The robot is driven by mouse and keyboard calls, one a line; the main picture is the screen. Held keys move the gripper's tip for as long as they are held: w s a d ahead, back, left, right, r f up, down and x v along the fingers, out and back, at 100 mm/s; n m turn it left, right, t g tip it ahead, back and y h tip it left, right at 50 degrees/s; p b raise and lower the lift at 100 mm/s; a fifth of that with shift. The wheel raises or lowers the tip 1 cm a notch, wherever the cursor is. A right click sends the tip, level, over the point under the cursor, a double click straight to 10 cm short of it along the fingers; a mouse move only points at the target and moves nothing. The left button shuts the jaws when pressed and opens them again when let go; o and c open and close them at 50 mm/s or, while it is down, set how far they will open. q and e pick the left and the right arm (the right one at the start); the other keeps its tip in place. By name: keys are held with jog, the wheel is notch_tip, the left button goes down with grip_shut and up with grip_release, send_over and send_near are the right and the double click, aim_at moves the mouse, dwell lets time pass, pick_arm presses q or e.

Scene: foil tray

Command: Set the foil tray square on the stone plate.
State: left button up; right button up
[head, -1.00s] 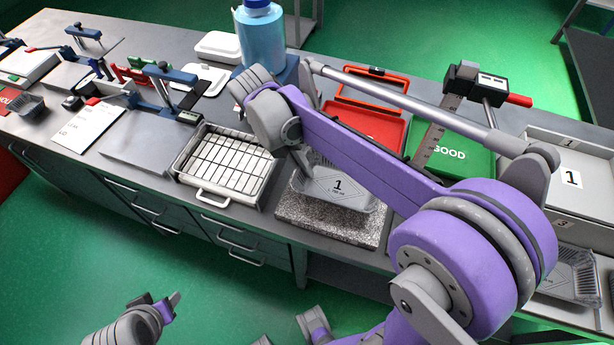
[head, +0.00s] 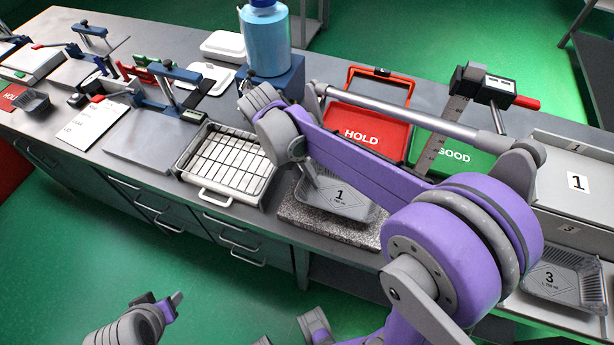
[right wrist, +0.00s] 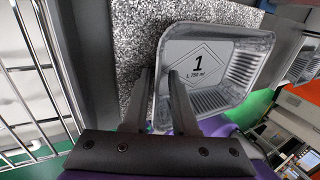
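My right gripper (head: 314,184) is at the tray's left wall. In the right wrist view my right gripper (right wrist: 160,72) has one finger outside that wall and one inside, with a gap between them. My left gripper (head: 172,302) is low at the left, away from the bench; its fingers are unclear.
A wire-rack basin (head: 228,165) stands left of the plate. Behind are a red HOLD tray (head: 370,135), a green GOOD tray (head: 467,160) and a blue bottle (head: 264,42). Another foil tray (head: 570,285), marked 3, is at the right. My right forearm hides part of the bench.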

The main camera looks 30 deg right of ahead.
jog(key=p+v, duration=0.1)
jog(key=v, duration=1.1)
jog(key=shift+r, duration=0.2)
